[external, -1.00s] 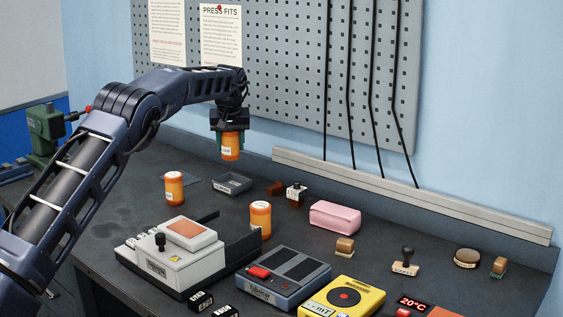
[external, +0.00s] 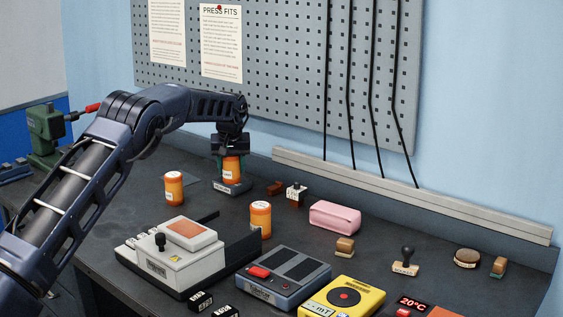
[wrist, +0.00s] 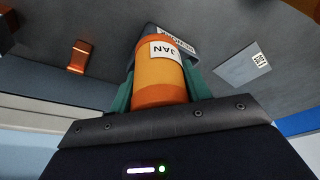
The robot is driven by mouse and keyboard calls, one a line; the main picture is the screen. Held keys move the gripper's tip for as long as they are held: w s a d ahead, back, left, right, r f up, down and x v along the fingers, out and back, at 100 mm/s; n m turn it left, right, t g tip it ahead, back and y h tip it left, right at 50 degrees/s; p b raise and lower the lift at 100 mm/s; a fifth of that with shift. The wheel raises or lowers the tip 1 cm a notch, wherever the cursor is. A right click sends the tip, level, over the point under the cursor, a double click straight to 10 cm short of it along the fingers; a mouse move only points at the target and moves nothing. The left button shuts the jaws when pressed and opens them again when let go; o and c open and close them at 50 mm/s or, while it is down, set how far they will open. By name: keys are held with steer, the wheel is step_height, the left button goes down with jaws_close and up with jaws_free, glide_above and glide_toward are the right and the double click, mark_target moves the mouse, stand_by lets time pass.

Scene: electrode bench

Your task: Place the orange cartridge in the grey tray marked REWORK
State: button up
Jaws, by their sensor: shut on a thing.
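My gripper (external: 231,157) is shut on an orange cartridge (external: 232,171) and holds it upright. In the wrist view the cartridge (wrist: 160,80) carries a white label reading JAN, between green fingers. The small grey tray (external: 232,189) is directly under the cartridge. The cartridge's lower end is at the tray's level in the external view; I cannot tell whether it touches the tray floor. In the wrist view the tray's marked edge (wrist: 177,38) shows beyond the cartridge, its lettering partly hidden.
Two other orange cartridges, one left (external: 174,190) and one nearer the front (external: 260,220), stand on the bench. A brown block (external: 274,188), a small stamp (external: 296,192) and a pink block (external: 335,217) are to the right. A white device (external: 170,258) stands in front. A flat labelled plate (wrist: 243,65) lies nearby.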

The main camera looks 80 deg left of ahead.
steer(key=shift+f, duration=0.55)
steer(key=o, duration=1.1)
steer(key=shift+r, duration=0.1)
steer(key=shift+r, duration=0.3)
steer(key=shift+v, duration=6.15)
